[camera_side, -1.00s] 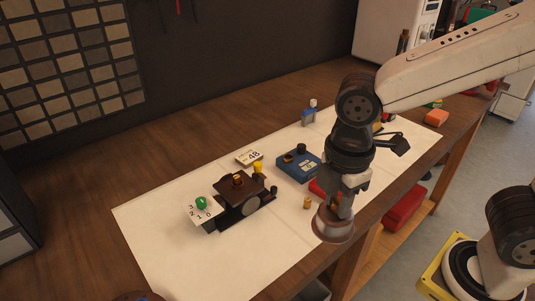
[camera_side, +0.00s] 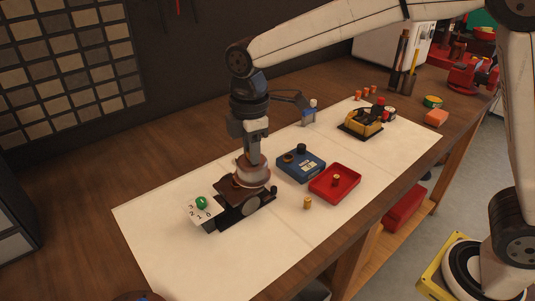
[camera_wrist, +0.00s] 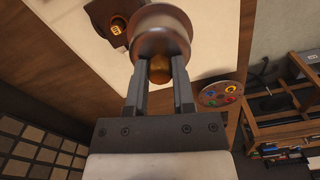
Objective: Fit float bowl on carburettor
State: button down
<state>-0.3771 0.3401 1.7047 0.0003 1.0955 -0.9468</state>
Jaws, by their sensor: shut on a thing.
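My gripper (camera_side: 251,156) is shut on the float bowl (camera_side: 254,172), a round, shiny, brownish metal bowl. In the wrist view the bowl (camera_wrist: 161,32) sits beyond the fingertips (camera_wrist: 160,68), with a brass-coloured knob between the fingers. The carburettor (camera_side: 232,208) is a dark block on the white mat; in the side view the bowl overlaps its top. In the wrist view the carburettor (camera_wrist: 101,12), with a small orange-brass piece on it, shows to the left of the bowl. I cannot tell whether bowl and carburettor touch.
A card with a green knob (camera_side: 202,202) stands left of the carburettor. A blue box (camera_side: 302,166), a red tray (camera_side: 345,190) and a small brass cylinder (camera_side: 307,203) are to the right. A yellow-and-black unit (camera_side: 360,123) is farther back. The mat's (camera_side: 165,245) front left is clear.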

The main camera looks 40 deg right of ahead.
jog(key=w+f, duration=0.2)
jog(key=w, duration=0.5)
jog(key=shift+d, duration=0.3)
jog(key=shift+f, duration=2.1)
jog(key=shift+f, duration=1.1)
jog(key=shift+c, duration=1.9)
grip_release()
jog(key=shift+o, duration=0.2)
jog(key=o, duration=0.3)
jog(key=shift+o, duration=0.2)
jog(key=shift+r, duration=0.1)
